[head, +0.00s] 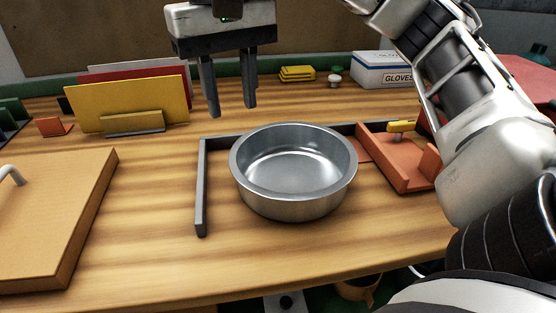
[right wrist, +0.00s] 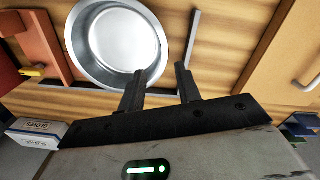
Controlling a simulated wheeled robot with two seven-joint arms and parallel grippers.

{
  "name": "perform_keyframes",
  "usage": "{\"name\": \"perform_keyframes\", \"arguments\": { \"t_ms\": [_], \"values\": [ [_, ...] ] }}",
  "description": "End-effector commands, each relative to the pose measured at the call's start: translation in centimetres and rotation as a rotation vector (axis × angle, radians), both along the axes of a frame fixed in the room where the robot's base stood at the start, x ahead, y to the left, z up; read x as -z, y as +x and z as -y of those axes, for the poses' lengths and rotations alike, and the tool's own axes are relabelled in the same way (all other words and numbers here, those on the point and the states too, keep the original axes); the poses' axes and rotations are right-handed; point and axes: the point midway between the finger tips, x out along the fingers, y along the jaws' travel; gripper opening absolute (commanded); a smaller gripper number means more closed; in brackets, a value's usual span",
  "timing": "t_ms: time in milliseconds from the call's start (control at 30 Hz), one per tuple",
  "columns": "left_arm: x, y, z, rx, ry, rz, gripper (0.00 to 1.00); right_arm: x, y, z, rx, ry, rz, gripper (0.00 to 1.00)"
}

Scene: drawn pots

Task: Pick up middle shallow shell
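One shallow round metal shell (head: 293,205) stands upright and empty on the wooden table, in the middle of the head view. The right wrist view shows the same shell (right wrist: 122,42) at the top, left of centre. My right gripper (head: 231,108) is open and empty, above the table and up and to the left of the shell in the head view. Its two fingers (right wrist: 161,78) also show in the right wrist view, with the left finger's tip overlapping the shell's rim in the picture. I cannot tell whether they touch. My left gripper is not in view.
A dark grey rail (head: 202,190) runs along the shell's left and back. An orange tray (head: 405,172) with a yellow-handled item lies right. A wooden box (head: 70,230) stands left, upright boards (head: 130,98) behind it. A gloves box (head: 383,72) stands at the back.

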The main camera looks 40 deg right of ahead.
Motion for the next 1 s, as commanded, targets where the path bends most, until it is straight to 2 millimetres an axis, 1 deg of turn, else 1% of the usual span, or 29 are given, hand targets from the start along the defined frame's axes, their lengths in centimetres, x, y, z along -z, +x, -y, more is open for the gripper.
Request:
{"name": "perform_keyframes", "arguments": {
  "t_ms": [33, 133, 333, 433, 667, 900, 1000],
  "values": [
    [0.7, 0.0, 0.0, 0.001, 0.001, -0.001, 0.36, 1.3, 0.0, 0.1, -0.001, -0.003, -0.004, 0.34],
    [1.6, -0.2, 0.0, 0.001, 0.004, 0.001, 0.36, 3.6, -0.1, 0.1, -0.002, -0.001, -0.007, 0.34],
    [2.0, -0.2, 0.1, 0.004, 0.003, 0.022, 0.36, 7.8, -0.1, 0.2, 0.0, 0.0, -0.006, 0.34],
    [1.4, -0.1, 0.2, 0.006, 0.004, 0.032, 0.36, 8.8, -0.1, 0.3, 0.002, 0.0, -0.003, 0.34],
    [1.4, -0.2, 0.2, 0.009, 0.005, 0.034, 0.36, 10.4, -0.1, 0.2, 0.0, 0.001, -0.002, 0.34],
    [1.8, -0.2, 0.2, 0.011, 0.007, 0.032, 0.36, 14.0, -0.2, 0.3, 0.001, 0.0, -0.003, 0.34],
    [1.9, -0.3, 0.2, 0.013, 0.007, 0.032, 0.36, 15.0, -0.2, 0.4, 0.002, 0.001, -0.003, 0.34]
  ]
}}
